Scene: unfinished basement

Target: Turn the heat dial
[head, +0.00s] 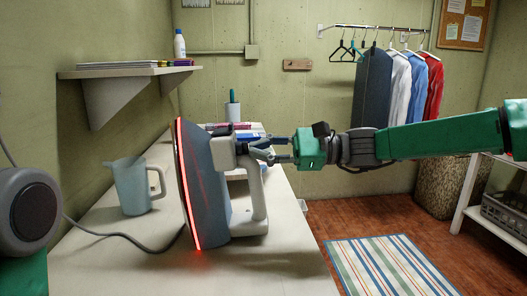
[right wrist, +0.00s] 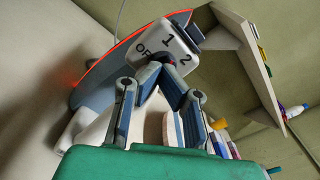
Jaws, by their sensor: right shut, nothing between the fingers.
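A large clothes iron (head: 222,205) stands upright on its heel on the pale table, its soleplate edge glowing red. Its pale housing with the heat dial faces my right gripper. In the right wrist view the white dial housing (right wrist: 182,45) carries the marks OFF, 1 and 2, and a dark reddish dial part (right wrist: 168,59) shows just beyond the fingertips. My right gripper (head: 256,151) is shut and empty, its fingertips at or very near the dial; contact cannot be told. The fingertips (right wrist: 161,70) hide most of the dial. My left gripper is out of view.
A translucent jug (head: 132,187) stands left of the iron, and a grey cord (head: 130,236) crosses the table. A wall shelf (head: 125,73) overhangs behind. Bottles and boxes crowd the table behind the iron. The table's front right is clear.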

